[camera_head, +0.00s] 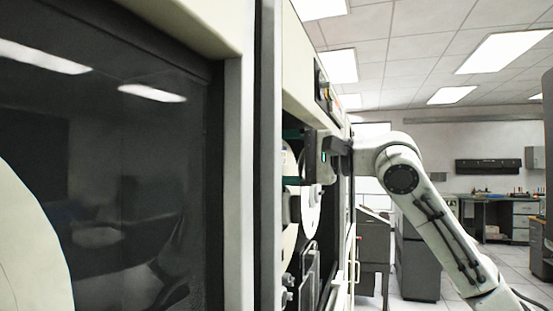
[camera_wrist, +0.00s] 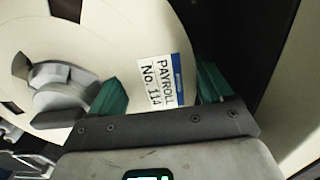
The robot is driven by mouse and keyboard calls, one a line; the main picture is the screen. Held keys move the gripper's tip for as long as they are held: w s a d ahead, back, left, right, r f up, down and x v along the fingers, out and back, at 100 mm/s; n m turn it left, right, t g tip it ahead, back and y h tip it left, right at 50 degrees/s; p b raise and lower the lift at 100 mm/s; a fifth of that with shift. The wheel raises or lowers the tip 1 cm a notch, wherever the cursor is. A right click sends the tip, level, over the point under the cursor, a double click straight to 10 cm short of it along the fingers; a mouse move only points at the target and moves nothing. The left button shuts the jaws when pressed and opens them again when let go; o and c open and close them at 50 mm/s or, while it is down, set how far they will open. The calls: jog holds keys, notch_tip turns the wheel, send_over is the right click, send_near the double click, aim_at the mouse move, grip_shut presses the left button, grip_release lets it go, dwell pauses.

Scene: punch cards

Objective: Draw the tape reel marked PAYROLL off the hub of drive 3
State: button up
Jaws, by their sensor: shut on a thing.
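The tape reel (camera_wrist: 95,35) is a pale disc with dark cut-outs. Its label (camera_wrist: 165,82) reads "PAYROLL No. 114", turned sideways, with a blue edge. My gripper (camera_wrist: 158,80) is shut on the reel, with one teal finger towards the centre and the other near the rim. The grey hub (camera_wrist: 62,95) shows at the reel's centre; I cannot tell how far the reel sits on it. In the head view, my gripper (camera_head: 291,157) reaches into the open drive bay, and the reel (camera_head: 311,212) appears nearly edge-on. No drive number is readable.
A cabinet with a dark glass door (camera_head: 150,190) fills the left of the head view, close by. A grey cabinet (camera_head: 418,258) and a desk (camera_head: 483,218) stand farther back. Tiled floor (camera_head: 508,262) shows at the right, beyond my arm.

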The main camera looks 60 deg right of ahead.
jog(key=s+d+p, duration=0.1)
jog(key=s, duration=0.6)
jog(key=shift+s, duration=0.3)
dwell(3.1)
jog(key=s+d+p, duration=0.1)
jog(key=s, duration=0.9)
jog(key=shift+s+d, duration=0.3)
jog(key=shift+s, duration=0.1)
dwell(0.7)
